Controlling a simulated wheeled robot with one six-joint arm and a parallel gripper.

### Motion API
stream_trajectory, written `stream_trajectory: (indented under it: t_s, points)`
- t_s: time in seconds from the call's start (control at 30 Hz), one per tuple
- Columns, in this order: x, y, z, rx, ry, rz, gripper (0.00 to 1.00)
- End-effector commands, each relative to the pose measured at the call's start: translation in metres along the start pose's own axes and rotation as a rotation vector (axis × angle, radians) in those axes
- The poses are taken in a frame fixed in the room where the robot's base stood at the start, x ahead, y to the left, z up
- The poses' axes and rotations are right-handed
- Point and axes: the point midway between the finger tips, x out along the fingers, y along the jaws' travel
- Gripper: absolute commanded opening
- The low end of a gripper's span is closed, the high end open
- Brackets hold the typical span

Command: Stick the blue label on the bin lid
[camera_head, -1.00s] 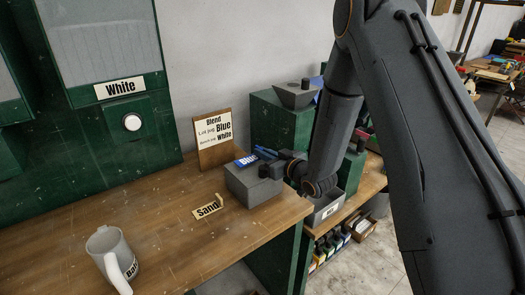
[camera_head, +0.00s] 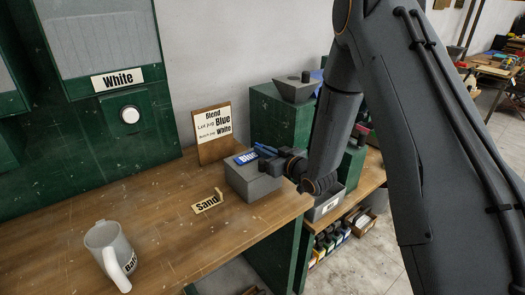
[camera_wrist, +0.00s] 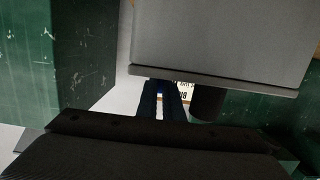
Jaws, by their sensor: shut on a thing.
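The blue label (camera_head: 246,157), with white lettering, shows at the back of the top of the grey lidded bin (camera_head: 254,187) on the wooden bench. My gripper (camera_head: 261,151) is shut on the label and reaches over the bin from the right. I cannot tell whether the label touches the lid. In the wrist view the blue fingers (camera_wrist: 160,98) are close together beside the large grey bin (camera_wrist: 220,40). The label itself is not clear there.
A pale mug (camera_head: 106,252) stands at front left. A sign board (camera_head: 213,133) stands behind the bin. Green cabinets (camera_head: 283,122) rise at the back right. The bench middle is clear.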

Motion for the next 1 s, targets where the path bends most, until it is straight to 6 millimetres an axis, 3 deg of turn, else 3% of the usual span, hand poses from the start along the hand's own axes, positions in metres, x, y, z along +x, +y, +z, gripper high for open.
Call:
stream_trajectory:
  t_s: [0.17, 0.2, 0.33, 0.77, 1.0]
  points:
    - [0.0, 0.0, 0.0, 0.0, 0.0, 0.0, 0.0]
    - [0.0, 0.0, 0.0, 0.0, 0.0, 0.0, 0.1]
    - [0.0, 0.0, 0.0, 0.0, 0.0, 0.0, 0.29]
    - [-0.003, -0.002, 0.001, 0.0, -0.001, -0.004, 0.29]
    - [-0.038, 0.0, 0.002, 0.001, -0.002, -0.001, 0.29]
